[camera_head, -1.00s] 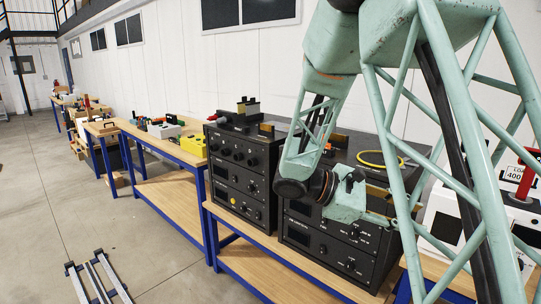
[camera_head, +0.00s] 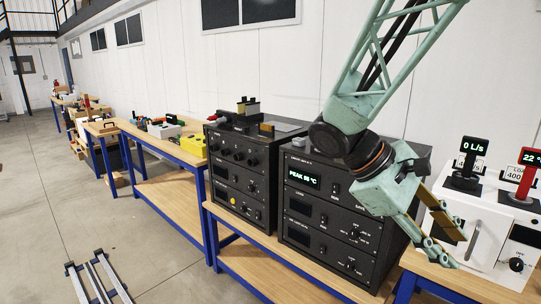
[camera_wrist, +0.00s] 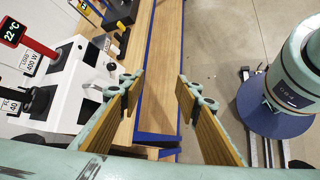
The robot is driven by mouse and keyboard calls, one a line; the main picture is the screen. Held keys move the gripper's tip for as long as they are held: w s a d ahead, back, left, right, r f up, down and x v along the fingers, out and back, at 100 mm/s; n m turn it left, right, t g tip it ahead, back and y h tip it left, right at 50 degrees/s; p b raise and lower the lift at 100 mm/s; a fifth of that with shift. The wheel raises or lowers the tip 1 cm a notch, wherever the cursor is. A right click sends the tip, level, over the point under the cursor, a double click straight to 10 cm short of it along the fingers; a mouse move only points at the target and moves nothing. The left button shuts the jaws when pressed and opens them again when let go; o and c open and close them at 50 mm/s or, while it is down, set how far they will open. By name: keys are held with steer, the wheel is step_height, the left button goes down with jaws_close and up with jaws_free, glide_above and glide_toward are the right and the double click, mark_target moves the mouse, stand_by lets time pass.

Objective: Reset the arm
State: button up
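My arm's green lattice link (camera_head: 400,45) comes down from the upper right in the head view and ends in front of the right black rack. My gripper (camera_head: 457,249) points down and to the right, in front of the white machine. In the wrist view my gripper (camera_wrist: 157,90) has its two wood-coloured fingers well apart, with nothing between them. The wooden bench and its blue edge show below the gap.
The right black rack (camera_head: 310,205) shows "PEAK 88 °C", and the left black rack (camera_head: 232,165) stands beside it. The white machine (camera_head: 490,228) with two small displays is at the right. Rails (camera_head: 97,283) lie on the open floor at lower left.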

steer(key=s+a+r+m+t+y, duration=0.2)
steer(key=s+a+m+t+y, duration=0.1)
steer(key=s+a, duration=0.4)
steer(key=s+a+r+m+t+y, duration=0.1)
steer(key=s+a+m+t+y, duration=0.2)
steer(key=s, duration=0.9)
steer(key=shift+s+a+r+m+y, duration=0.15)
steer(key=shift+a+r+m+y, duration=0.35)
steer(key=shift+a+y, duration=1.6)
steer(key=shift+a+f+h, duration=0.1)
steer(key=shift+a+h, duration=0.4)
